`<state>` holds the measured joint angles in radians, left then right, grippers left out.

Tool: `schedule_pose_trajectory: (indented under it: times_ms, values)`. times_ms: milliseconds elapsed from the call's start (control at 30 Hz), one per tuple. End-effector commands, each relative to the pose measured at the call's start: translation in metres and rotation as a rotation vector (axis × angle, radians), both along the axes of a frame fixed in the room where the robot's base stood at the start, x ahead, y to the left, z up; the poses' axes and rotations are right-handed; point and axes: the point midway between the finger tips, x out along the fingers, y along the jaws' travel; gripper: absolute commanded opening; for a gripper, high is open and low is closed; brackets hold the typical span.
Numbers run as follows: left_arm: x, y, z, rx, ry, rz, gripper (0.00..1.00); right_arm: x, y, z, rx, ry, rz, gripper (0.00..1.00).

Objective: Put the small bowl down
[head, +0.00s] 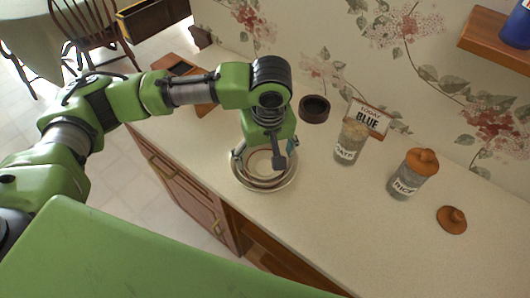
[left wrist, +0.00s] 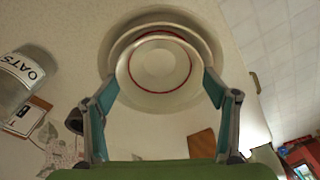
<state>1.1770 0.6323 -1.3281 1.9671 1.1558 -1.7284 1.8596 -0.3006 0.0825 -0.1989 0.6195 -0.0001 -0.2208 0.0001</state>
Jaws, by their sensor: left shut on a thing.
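The small bowl (left wrist: 158,66), pale with a red ring inside, sits between the fingers of my left gripper (left wrist: 161,78), which is shut on it. The fingers touch its rim on opposite sides. In the head view the small bowl (head: 257,164) is partly covered by my gripper. Larger pale bowl rims (left wrist: 165,17) show around and beneath it; a larger bowl (head: 290,181) rests on the counter. I cannot tell whether the small bowl touches the bowl below. My right gripper is not in view.
On the counter (head: 320,220) stand the oats jar (head: 349,147), the rice jar (head: 405,184), a loose lid (head: 452,220), a dark round dish (head: 314,109) and a sign (head: 368,117). The counter's front edge is close to the bowls. Free counter lies right of them.

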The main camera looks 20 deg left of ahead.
Motion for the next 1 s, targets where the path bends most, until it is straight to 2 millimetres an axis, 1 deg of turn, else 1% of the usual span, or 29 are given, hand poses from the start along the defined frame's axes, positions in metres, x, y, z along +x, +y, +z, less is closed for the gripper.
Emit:
schedule_pose_trajectory:
  times_ms: [33, 67, 100, 133, 567, 700, 800, 867, 1000]
  values:
    - [-0.003, -0.001, -0.004, 0.000, 0.010, -0.001, 0.50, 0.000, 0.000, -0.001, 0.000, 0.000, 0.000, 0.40]
    - [-0.003, -0.001, -0.005, 0.000, 0.011, -0.001, 0.83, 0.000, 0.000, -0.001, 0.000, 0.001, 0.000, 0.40]
    - [-0.004, -0.001, -0.005, 0.000, 0.012, -0.001, 0.94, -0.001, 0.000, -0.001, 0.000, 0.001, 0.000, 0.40]
    - [-0.004, -0.001, -0.005, 0.000, 0.012, -0.002, 0.95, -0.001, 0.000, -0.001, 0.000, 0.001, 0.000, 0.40]
    - [-0.003, -0.001, -0.003, 0.000, 0.008, -0.001, 0.95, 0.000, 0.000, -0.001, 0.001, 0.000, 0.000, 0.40]
    - [-0.002, -0.001, 0.001, 0.000, 0.006, -0.002, 0.95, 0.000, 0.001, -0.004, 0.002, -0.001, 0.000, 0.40]
    - [-0.002, -0.001, 0.012, -0.002, 0.004, -0.003, 0.95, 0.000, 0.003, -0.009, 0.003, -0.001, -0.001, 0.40]
    - [-0.003, -0.003, 0.025, -0.003, 0.003, -0.003, 0.95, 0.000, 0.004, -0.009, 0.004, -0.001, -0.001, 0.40]
    - [-0.006, -0.005, 0.058, -0.002, 0.002, -0.004, 0.95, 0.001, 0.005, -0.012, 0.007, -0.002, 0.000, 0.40]
